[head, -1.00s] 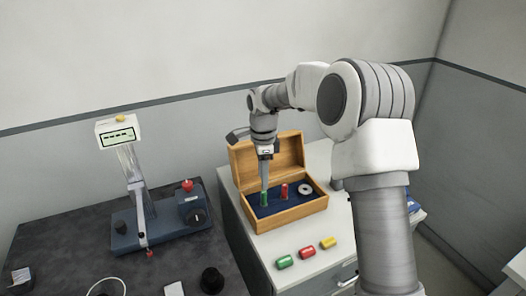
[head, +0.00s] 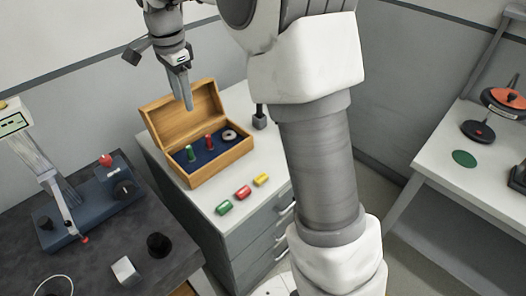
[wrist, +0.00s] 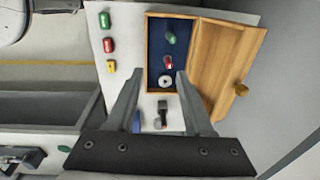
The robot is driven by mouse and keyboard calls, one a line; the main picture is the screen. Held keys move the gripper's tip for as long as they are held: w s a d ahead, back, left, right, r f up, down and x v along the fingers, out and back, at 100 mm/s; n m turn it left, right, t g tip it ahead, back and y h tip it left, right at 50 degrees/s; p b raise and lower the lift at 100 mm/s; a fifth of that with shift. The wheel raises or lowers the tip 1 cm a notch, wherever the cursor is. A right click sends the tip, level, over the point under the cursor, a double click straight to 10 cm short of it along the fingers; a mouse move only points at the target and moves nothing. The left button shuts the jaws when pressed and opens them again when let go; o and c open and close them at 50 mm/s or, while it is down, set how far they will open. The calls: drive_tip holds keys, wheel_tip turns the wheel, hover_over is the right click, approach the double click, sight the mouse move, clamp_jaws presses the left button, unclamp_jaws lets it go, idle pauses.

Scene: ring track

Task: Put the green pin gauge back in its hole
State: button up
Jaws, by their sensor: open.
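The green pin gauge (head: 191,153) stands upright at the left end of the blue insert in the open wooden box (head: 222,158); it also shows in the wrist view (wrist: 171,38). Its lower end is hidden, so I cannot tell how deep it sits. My gripper (head: 186,104) is above the box, in front of its raised lid in the picture, apart from the green pin. In the wrist view my gripper (wrist: 156,78) has its two fingers spread with nothing between them. A red pin gauge (head: 209,142) and a metal ring (head: 229,135) are also in the insert.
Green (head: 224,207), red (head: 243,192) and yellow (head: 261,180) handles lie on the white cabinet in front of the box. A measuring device (head: 90,205) stands on the dark bench at left. Another table (head: 455,140) with round items is at right.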

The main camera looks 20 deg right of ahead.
drive_tip(key=s+d+r+n+t, duration=0.1)
drive_tip(key=s+d+r+n, duration=0.15)
drive_tip(key=s, duration=0.45)
drive_tip(key=s+d+r+n+t, duration=0.1)
drive_tip(key=s+d+r+n, duration=0.1)
drive_tip(key=s+d+n, duration=0.3)
drive_tip(key=s+r+n+t, duration=0.1)
drive_tip(key=s+r+n, duration=0.1)
drive_tip(key=s, duration=0.6)
drive_tip(key=s+d+f+n+t, duration=0.1)
drive_tip(key=s+d+f+n, duration=0.1)
drive_tip(key=s, duration=0.6)
drive_tip(key=shift+s+f+n+t, duration=0.15)
drive_tip(key=shift+f+n+t, duration=0.25)
drive_tip(key=shift+f+n, duration=0.6)
